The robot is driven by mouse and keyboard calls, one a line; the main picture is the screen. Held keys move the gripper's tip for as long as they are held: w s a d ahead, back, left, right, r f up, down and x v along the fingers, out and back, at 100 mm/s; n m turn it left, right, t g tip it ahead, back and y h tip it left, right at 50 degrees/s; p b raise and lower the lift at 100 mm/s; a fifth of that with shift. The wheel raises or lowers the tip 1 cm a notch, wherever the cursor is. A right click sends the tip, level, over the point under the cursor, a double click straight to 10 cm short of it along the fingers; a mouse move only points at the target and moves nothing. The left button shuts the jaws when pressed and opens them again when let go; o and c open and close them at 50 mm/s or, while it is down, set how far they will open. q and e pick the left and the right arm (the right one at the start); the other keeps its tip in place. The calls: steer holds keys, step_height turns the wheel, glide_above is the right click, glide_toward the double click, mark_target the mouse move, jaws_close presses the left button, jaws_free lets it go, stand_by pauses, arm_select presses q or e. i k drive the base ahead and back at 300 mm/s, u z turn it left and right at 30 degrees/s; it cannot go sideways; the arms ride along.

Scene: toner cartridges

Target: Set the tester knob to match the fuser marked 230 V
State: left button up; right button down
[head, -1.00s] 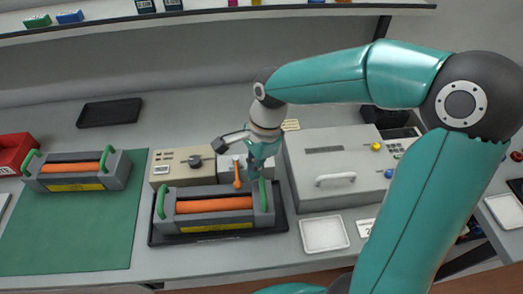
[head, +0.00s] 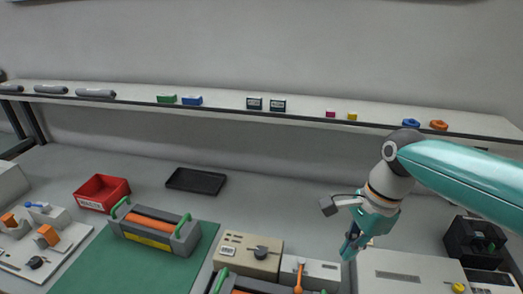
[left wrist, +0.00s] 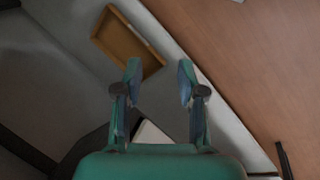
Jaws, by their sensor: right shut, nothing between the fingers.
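The beige tester box (head: 232,262) has a black knob (head: 261,252) on its top; the marks around the knob are too small to read. One grey fuser (head: 185,238) with an orange roller, green handles and a yellow label lies on the green mat. A second such fuser (head: 245,291) is cut off at the bottom edge, in front of the tester. I cannot read either label's voltage. My right gripper (head: 349,250) is shut and empty, right of the tester and apart from the knob. My left gripper (left wrist: 160,78) is open and empty in the left wrist view.
A pale box with an orange lever (head: 299,277) stands right of the tester. A large grey machine (head: 400,270) lies further right. A red bin (head: 102,193) and black tray (head: 196,180) are behind the mat. A shelf (head: 300,112) runs across the back.

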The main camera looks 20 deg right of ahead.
mark_target(260, 252)
steer(key=z, duration=0.05)
steer(key=k, duration=1)
steer(key=u, duration=0.05)
